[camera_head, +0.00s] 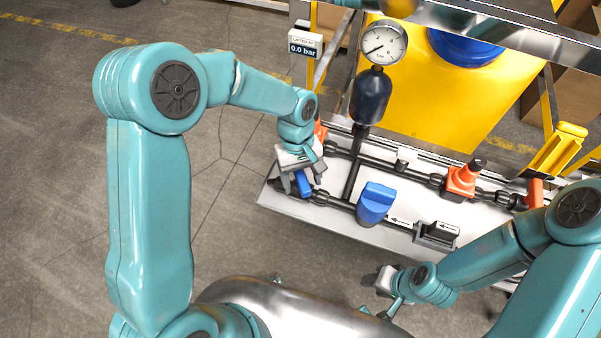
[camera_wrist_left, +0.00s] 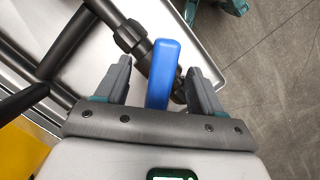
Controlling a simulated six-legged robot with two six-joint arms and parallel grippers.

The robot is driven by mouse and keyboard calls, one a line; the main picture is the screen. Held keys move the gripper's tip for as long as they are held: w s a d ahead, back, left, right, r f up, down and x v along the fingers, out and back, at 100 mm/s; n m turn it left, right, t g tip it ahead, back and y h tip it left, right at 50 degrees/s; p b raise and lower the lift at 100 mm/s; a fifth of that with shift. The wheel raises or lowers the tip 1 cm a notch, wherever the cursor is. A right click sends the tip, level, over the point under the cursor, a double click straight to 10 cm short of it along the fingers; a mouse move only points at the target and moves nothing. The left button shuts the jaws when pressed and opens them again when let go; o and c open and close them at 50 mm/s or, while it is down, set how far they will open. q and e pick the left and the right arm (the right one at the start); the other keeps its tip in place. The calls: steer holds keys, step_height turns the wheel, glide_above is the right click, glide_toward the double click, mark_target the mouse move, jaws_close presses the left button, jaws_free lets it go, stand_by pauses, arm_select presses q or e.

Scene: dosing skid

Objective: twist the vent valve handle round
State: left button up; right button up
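A blue lever handle (camera_head: 303,182) sits on a black pipe fitting at the left end of the skid's front pipe; I take it for the vent valve handle, though no label on it is readable. My left gripper (camera_head: 301,185) is over it from above. In the left wrist view the blue handle (camera_wrist_left: 163,75) stands between the two fingers of my left gripper (camera_wrist_left: 159,68), with a gap on each side. The fingers are open and do not press on it. My right gripper (camera_head: 384,281) hangs low in front of the skid, away from the handle; its fingers are unclear.
Orange valves (camera_head: 461,181) sit on the rear pipe. A pressure gauge (camera_head: 383,43) rises above a black vessel (camera_head: 371,96). A display (camera_head: 304,48) reads 0.0 bar.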

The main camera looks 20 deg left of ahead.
arm_select(q)
steer(key=p+v, duration=0.1)
steer(key=v, duration=0.1)
steer(key=s+p+v, duration=0.1)
steer(key=p+v, duration=0.1)
steer(key=d+p+v, duration=0.1)
steer(key=p+v, duration=0.1)
steer(key=v, duration=0.1)
steer(key=shift+s+r, duration=0.15)
